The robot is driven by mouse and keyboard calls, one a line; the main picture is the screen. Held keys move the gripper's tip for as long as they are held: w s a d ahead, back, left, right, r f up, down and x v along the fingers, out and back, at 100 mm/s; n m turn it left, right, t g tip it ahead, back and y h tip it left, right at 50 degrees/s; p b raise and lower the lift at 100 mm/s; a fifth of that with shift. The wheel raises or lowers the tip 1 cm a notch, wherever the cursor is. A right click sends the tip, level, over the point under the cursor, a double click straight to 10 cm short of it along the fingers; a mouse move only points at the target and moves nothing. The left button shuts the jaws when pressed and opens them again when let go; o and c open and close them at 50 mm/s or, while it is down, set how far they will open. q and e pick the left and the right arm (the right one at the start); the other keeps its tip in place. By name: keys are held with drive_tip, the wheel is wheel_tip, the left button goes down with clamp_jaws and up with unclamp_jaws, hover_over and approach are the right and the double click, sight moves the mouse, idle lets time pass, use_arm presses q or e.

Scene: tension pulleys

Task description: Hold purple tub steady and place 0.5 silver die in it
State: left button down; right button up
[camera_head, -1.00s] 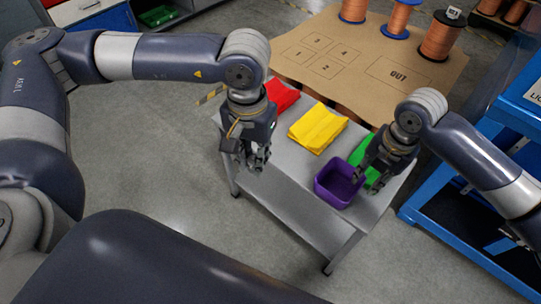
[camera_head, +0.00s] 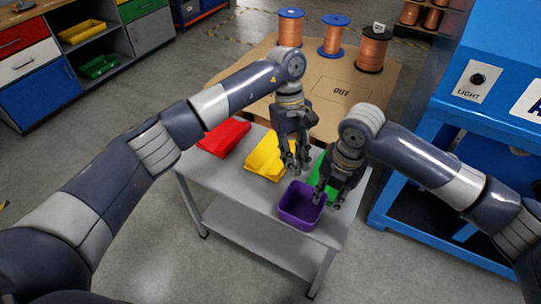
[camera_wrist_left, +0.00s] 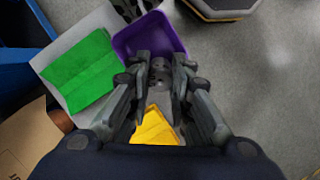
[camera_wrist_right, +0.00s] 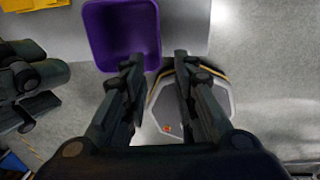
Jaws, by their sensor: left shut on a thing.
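The purple tub (camera_head: 300,222) stands open at the front end of the grey table; it also shows in the left wrist view (camera_wrist_left: 128,42) and the right wrist view (camera_wrist_right: 152,50). My left gripper (camera_head: 296,170) is above and behind the tub, pointing down. My right gripper (camera_head: 328,203) is at the tub's right rim. In the right wrist view its fingers are apart, one overlapping the tub's edge and one outside; I cannot tell whether they touch it.
A brown table with copper spools (camera_head: 332,34) is behind. A blue cabinet (camera_head: 440,125) stands close at right.

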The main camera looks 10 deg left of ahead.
use_arm(q)
drive_tip(key=d, duration=0.1)
drive_tip(key=f, duration=0.1)
drive_tip(key=d+f+n, duration=0.1)
drive_tip(key=shift+s+d, duration=0.25)
drive_tip(key=shift+d, duration=0.05)
use_arm(e)
drive_tip(key=f, duration=0.8)
drive_tip(key=a+f, duration=0.1)
drive_tip(key=f, duration=0.3)
drive_tip(key=shift+w, duration=0.15)
clamp_jaws()
use_arm(q)
drive_tip(key=shift+f, duration=0.1)
